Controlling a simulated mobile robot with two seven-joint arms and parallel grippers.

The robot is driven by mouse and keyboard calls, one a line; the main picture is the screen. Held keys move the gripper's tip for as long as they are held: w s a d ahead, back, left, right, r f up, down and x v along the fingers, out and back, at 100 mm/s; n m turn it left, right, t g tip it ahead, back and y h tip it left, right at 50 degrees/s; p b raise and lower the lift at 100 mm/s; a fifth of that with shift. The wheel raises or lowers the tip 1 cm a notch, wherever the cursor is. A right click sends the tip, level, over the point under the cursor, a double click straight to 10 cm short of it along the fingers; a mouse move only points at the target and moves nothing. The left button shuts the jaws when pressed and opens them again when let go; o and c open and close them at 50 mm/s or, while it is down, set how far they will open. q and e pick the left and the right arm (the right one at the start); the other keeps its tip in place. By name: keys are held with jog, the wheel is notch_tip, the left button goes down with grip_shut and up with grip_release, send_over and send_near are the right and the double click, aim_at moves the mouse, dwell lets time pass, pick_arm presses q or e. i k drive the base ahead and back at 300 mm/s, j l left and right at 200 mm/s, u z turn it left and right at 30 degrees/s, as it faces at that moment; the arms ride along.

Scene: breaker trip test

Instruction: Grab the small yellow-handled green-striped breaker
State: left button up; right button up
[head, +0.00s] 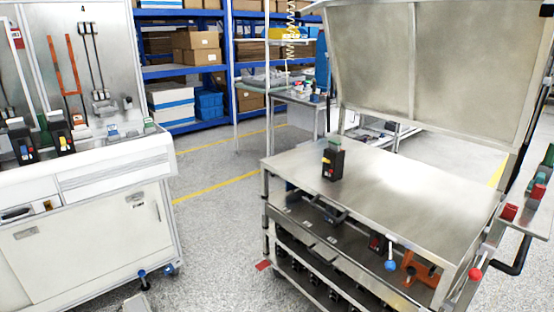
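A small black breaker (332,162) stands upright on the steel top of the cart. It has green near its top and small red and yellow marks on its front. Two more dark breakers stand on the white bench at the left: one with blue and red marks (23,148) and one with red and yellow marks (60,136). All are too small for me to tell handle colour and stripe clearly. Neither of my grippers is in view.
The steel cart (400,190) has a mostly bare top, a raised back panel (415,70) and loaded lower shelves. The white bench (95,225) is at left, with open floor (215,235) between. Blue shelving (235,60) with boxes stands behind.

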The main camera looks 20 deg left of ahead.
aim_at(337, 155)
jog(key=u, duration=0.3)
jog(key=i+j+z, duration=0.15)
jog(key=i+j, duration=0.2)
jog(key=i+j+z, duration=0.1)
jog(key=i+j, duration=0.25)
jog(key=j, duration=0.15)
jog(key=i+j+z, duration=0.15)
jog(key=i+j, duration=0.2)
jog(key=i+j+z, duration=0.15)
jog(key=i+j, duration=0.15)
jog(key=j, duration=0.3)
